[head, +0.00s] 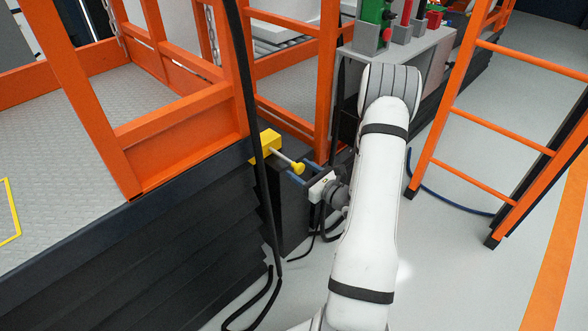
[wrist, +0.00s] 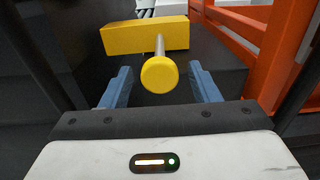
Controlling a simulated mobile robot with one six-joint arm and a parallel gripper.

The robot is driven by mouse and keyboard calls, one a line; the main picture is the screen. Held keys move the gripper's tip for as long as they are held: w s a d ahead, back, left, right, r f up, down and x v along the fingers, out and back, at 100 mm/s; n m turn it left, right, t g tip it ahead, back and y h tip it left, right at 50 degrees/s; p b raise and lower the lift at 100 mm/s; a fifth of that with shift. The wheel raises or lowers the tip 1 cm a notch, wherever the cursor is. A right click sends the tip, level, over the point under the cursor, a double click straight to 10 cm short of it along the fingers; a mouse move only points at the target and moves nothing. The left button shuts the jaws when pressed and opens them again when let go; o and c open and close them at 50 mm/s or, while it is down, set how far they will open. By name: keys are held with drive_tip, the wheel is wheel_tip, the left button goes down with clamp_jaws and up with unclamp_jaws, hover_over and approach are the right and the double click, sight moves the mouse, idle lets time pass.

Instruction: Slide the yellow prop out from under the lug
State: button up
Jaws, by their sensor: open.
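The yellow prop is a yellow block (head: 264,142) with a pale rod ending in a round yellow knob (head: 299,168). It sits at the edge of the dark bellows-sided lift, beside the orange frame. In the wrist view the knob (wrist: 159,75) points toward me, with the block (wrist: 140,37) behind it. My gripper (head: 297,171) is open, its two blue fingers (wrist: 160,84) on the left and right of the knob. Gaps show on both sides, so the fingers do not appear to touch it. I cannot make out the lug.
An orange post (head: 327,85) stands close to the right of the prop. A grey bench (head: 400,55) with coloured fixtures is behind my arm. An orange ladder (head: 480,115) stands at right. Black cables hang near the prop, and open floor (head: 450,260) lies at lower right.

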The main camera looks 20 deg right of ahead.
drive_tip(key=shift+x, duration=1.55)
drive_tip(key=shift+c, duration=0.5)
clamp_jaws()
